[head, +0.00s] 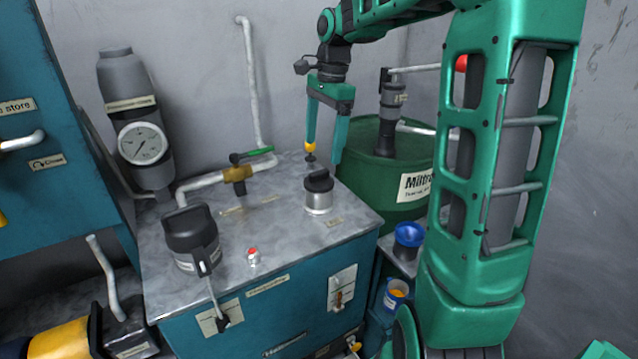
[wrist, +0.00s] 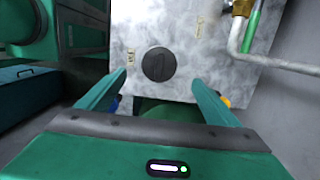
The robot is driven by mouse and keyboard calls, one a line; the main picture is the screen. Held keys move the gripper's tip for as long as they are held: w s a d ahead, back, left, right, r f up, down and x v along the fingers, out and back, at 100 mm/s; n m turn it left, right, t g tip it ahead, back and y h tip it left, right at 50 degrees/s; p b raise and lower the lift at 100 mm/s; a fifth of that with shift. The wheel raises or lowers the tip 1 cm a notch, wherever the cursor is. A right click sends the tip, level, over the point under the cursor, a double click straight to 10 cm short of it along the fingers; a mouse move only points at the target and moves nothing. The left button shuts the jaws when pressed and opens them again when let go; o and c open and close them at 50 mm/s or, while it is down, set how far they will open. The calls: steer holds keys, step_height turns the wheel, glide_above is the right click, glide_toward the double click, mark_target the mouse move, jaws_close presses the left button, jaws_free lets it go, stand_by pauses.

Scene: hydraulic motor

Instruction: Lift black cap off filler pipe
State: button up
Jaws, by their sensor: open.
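The black cap (head: 319,181) sits on the short silver filler pipe (head: 318,203), which stands upright on top of the teal cabinet. In the wrist view the cap (wrist: 159,64) shows from above as a dark round disc with a raised ridge across it; the pipe is hidden beneath it. My gripper (head: 324,158) is open and empty, fingers pointing down, above the cap in the head view. In the wrist view my gripper (wrist: 160,80) has its two fingertips spread on either side of the cap's lower edge, apart from it.
The cabinet top (head: 270,228) is bare around the pipe. A black-topped canister (head: 192,240), a small red-topped fitting (head: 253,257) and a green-handled valve (head: 238,174) stand to the left. A green drum (head: 360,150) is behind right, and a blue funnel (head: 408,236) stands at the right.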

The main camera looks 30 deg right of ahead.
mark_target(319, 171)
steer(key=f, duration=0.6)
steer(key=a+f, duration=0.1)
steer(key=f, duration=0.2)
steer(key=shift+a+f, duration=0.1)
steer(key=shift+f, duration=0.1)
steer(key=c, duration=1.2)
